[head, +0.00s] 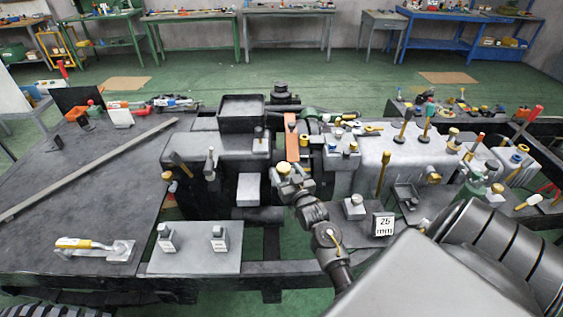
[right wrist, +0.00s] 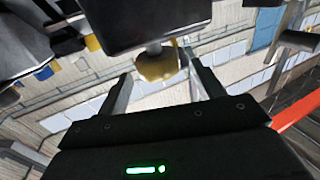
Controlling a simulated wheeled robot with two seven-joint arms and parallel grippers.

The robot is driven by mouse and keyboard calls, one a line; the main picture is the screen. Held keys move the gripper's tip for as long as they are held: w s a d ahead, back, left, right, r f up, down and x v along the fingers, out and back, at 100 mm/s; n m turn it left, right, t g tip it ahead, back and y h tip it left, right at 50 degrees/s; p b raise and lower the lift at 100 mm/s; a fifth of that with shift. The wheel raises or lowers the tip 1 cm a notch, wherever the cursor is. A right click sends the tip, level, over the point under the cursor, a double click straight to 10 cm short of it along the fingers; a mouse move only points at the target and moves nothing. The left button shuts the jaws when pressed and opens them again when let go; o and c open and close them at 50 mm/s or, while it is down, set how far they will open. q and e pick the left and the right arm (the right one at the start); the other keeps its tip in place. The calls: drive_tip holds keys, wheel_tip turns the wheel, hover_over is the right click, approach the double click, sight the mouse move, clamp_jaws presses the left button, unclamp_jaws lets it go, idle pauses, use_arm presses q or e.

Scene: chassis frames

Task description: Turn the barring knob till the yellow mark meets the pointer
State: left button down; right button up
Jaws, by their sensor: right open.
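A yellowish, brass-coloured knob (head: 284,168) stands near the middle of the grey machine block in the head view. The same knob seems to show in the right wrist view (right wrist: 158,66), on a short pale stem below a dark block. My right gripper (head: 292,184) is at the knob, its arm coming from the lower right. In the right wrist view its two fingers (right wrist: 158,72) are open, with the knob between their tips and gaps on both sides. I cannot make out a yellow mark or identify a pointer. My left gripper is not in view.
An orange upright plate (head: 292,138) stands just behind the knob. Yellow-handled levers (head: 384,170) rise to the right, and a "25 mm" sign (head: 383,224) stands in front. Two small grey blocks sit on a front plate (head: 190,262).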

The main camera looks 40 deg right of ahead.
sight(281, 163)
drive_tip(key=x, duration=0.4)
drive_tip(key=shift+w+d+p, duration=0.15)
drive_tip(key=shift+w+p, duration=0.2)
drive_tip(key=shift+w, duration=0.05)
drive_tip(key=c, duration=1)
drive_tip(key=shift+y, duration=0.3)
